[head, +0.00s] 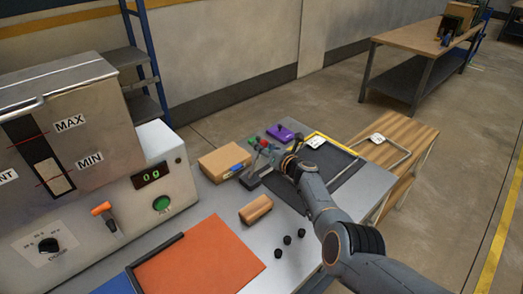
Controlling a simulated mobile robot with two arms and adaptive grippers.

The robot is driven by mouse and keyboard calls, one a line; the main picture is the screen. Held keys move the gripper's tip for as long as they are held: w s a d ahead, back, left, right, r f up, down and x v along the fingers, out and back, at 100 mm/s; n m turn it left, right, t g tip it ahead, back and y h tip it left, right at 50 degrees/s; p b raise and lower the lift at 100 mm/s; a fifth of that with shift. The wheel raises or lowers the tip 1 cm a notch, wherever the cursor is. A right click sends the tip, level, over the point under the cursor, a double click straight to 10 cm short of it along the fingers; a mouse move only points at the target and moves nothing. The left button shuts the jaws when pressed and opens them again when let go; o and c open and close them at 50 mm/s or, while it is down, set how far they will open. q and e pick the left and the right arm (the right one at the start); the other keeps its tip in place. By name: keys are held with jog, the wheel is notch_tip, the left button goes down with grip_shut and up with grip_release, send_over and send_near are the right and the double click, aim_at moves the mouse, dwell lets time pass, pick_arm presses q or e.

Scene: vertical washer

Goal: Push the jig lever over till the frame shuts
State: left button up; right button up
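The jig appears as a dark flat bed (335,172) on the grey worktop, with a yellow bar (334,145) along its far edge. A thin metal frame (408,152) stands out from its right side, over the wooden top beside it, and looks open. My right gripper (268,160) is at the jig's left end, by small red and green knobs. The jig lever cannot be clearly told apart from the gripper there. The fingers are small and dark, so their opening and any contact are unclear. My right forearm hides part of the bed. My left gripper is out of view.
A cardboard box (223,162) and a purple object (280,134) stand near the gripper. An orange mat (205,262) is in front. A machine (75,165) with a display fills the left.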

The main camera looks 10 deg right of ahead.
jog(key=shift+s+a+f, duration=0.2)
jog(key=shift+s+a, duration=0.05)
jog(key=shift+a, duration=0.05)
jog(key=v, duration=1.2)
jog(key=shift+d+r, duration=0.15)
jog(key=shift+d, duration=0.1)
jog(key=shift+w, duration=0.1)
dwell(0.4)
